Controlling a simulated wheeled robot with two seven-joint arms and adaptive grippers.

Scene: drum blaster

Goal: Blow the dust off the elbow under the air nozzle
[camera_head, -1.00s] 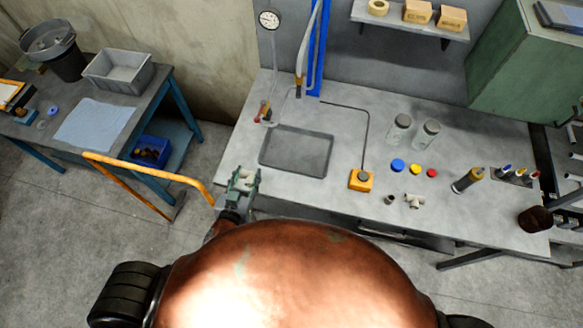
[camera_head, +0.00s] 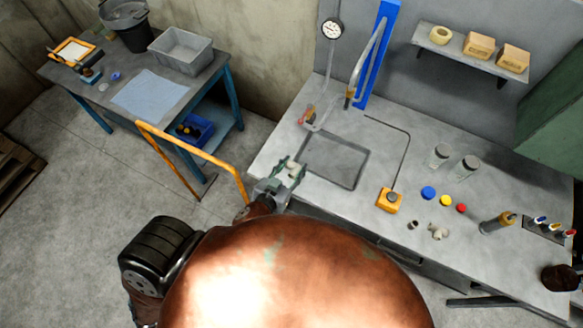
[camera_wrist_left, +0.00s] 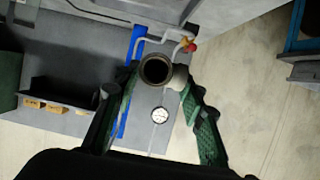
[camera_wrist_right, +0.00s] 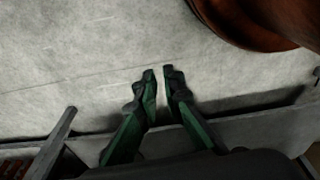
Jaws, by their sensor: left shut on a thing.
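The elbow, a pale grey pipe fitting, is in my left gripper (camera_head: 292,174) near the bench's front left edge. In the left wrist view the elbow (camera_wrist_left: 156,70) shows its round dark opening between the green fingers, which are shut on it. The air nozzle (camera_head: 350,98) hangs from a hose by a blue post at the back of the bench, beyond and right of the gripper, clearly apart from the elbow. Dust on the elbow is too small to tell. My right gripper (camera_wrist_right: 160,73) shows only in its wrist view, fingertips close together with a narrow gap, nothing between them.
A dark-edged tray (camera_head: 337,158) lies between gripper and nozzle. An orange button box (camera_head: 390,200) is right of it, with jars (camera_head: 440,155), coloured discs and other fittings (camera_head: 438,232) beyond. A yellow rail (camera_head: 190,150) stands left of the bench.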

